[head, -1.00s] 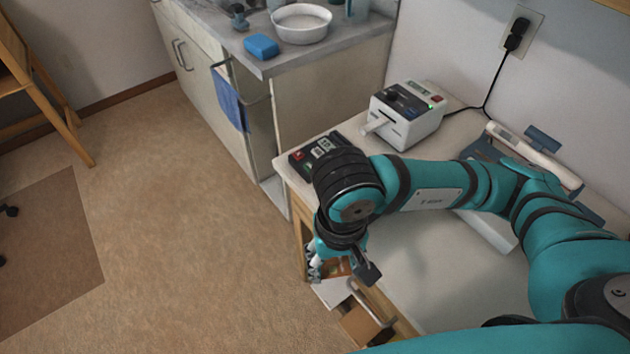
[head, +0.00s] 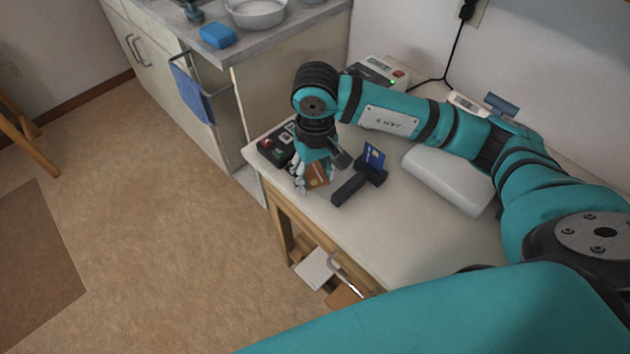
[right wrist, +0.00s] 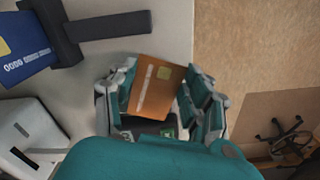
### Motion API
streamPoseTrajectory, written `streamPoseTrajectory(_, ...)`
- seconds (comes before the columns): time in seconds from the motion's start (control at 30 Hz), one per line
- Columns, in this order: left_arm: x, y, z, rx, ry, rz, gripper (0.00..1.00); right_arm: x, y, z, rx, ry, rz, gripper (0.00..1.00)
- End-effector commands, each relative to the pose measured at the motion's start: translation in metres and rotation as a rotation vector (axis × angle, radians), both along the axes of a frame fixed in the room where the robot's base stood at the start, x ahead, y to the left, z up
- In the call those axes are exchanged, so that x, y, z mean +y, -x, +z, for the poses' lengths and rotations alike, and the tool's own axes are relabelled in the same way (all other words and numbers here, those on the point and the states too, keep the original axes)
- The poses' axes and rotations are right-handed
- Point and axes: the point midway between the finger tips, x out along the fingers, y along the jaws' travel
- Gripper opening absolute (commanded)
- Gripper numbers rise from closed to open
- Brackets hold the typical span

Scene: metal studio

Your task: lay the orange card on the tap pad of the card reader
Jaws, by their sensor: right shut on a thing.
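The orange card (head: 317,174) is held in my right gripper (head: 309,182), above the front left part of the white table. In the right wrist view the card (right wrist: 156,88) sits between the fingers of the right gripper (right wrist: 163,100), its chip and pale stripe facing the camera. A dark device with a red key, which looks like the card reader (head: 272,146), lies at the table's left corner, just left of and behind the gripper. Part of it, dark with a green patch (right wrist: 168,133), shows beyond the card in the right wrist view. Its tap pad cannot be made out. My left gripper is out of view.
A dark stand (head: 350,189) holding a blue card (head: 374,156) is right of the gripper. A white machine (head: 381,70) stands behind my arm, and a pale box-like object (head: 447,178) lies to the right.

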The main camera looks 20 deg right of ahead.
Motion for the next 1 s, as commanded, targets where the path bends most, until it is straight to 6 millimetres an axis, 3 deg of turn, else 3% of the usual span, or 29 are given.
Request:
streamPoseTrajectory(0.2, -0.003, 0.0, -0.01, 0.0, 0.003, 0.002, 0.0, 0.0, 0.001, -0.03, 0.002, 0.0, 0.0, 0.39)
streamPoseTrajectory(0.6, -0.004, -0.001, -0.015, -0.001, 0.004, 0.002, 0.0, 0.0, 0.001, -0.034, 0.0, 0.001, 0.0, 0.39)
streamPoseTrajectory(0.63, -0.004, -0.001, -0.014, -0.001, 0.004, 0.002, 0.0, 0.0, 0.001, -0.032, 0.0, 0.0, 0.0, 0.52)
streamPoseTrajectory(0.8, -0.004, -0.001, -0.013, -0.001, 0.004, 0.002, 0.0, 0.0, 0.001, -0.032, 0.0, 0.0, 0.0, 0.73)
streamPoseTrajectory(1.0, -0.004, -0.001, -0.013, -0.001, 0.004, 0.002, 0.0, 0.0, 0.001, -0.032, 0.0, 0.0, 0.0, 0.73)
